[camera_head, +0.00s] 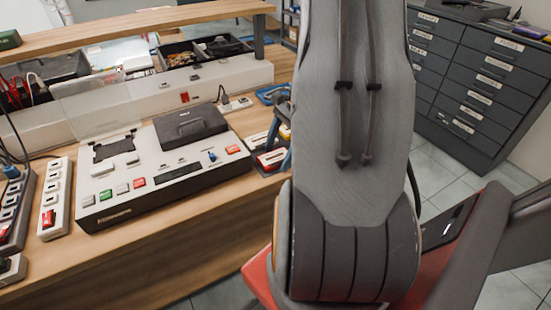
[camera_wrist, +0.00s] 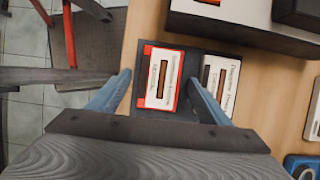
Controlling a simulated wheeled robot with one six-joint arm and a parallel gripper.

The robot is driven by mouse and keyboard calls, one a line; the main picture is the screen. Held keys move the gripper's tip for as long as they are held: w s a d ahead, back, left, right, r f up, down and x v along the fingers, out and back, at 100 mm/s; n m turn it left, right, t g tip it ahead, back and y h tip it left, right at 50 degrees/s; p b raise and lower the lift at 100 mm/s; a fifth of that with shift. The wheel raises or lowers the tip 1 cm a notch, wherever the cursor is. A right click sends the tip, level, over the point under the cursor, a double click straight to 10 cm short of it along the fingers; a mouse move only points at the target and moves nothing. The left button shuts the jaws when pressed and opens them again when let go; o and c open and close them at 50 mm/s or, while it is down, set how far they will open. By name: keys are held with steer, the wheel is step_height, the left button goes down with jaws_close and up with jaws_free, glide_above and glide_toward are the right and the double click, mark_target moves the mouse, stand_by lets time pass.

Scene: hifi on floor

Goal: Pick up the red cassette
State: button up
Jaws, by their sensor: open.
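The red cassette (camera_wrist: 163,82), with a white label and a dark window, lies in a dark holder at the bench edge in the wrist view. It also shows in the head view (camera_head: 270,159), partly hidden by my arm. My gripper (camera_wrist: 159,77) is open, with one blue finger to the left of the red cassette and the other to its right. The fingers appear apart from it; I cannot tell their exact height above it. A dark cassette with a white label (camera_wrist: 222,78) lies just right of the red one, close to the right finger.
A white console (camera_head: 140,185) with coloured buttons stands left of the cassettes in the head view. Power strips (camera_head: 53,198) lie further left. A blue object (camera_wrist: 301,165) lies at the wrist view's lower right. Grey drawers (camera_head: 480,75) stand beyond the tiled floor.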

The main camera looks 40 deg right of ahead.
steer(key=c, duration=1.1)
steer(key=shift+r, duration=0.1)
steer(key=shift+c, duration=0.2)
